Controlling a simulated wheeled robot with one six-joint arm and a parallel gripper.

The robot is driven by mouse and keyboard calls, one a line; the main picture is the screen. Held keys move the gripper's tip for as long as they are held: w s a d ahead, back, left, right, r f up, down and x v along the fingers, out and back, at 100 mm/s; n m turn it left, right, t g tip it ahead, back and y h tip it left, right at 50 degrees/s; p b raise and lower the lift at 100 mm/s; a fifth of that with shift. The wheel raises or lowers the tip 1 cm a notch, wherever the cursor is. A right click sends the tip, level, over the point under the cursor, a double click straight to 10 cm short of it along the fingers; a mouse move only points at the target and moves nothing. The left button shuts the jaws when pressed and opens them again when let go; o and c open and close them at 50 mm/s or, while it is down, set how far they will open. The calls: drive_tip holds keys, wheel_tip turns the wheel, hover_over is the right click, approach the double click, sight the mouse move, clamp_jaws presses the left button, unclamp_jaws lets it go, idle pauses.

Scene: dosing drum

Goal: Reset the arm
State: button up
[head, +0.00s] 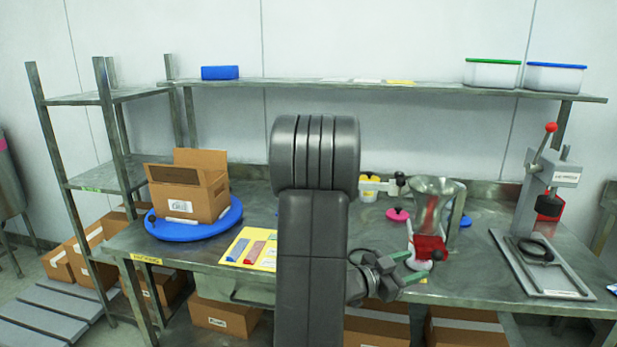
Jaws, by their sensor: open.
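My arm rises through the middle of the head view, and my gripper (417,264) reaches out to its right. Its two greenish fingers are apart, with no held thing visible between them. They are in front of a steel dosing funnel (434,190) with a red base (430,247) on the steel table (490,275). The fingertips overlap the lower part of this device in the picture; I cannot tell whether they touch it. My arm hides the table's middle.
A blue turntable (196,229) with an open cardboard box (187,190) stands left. A yellow sheet (249,247) lies beside my arm. A lever press (546,200) stands right. The back shelf (420,87) holds tubs. Cardboard boxes (226,317) sit below the table.

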sight(432, 255)
drive_tip(key=p+x, duration=0.1)
drive_tip(key=x, duration=0.8)
drive_tip(key=shift+w+d, duration=0.1)
drive_tip(key=shift+w, duration=0.4)
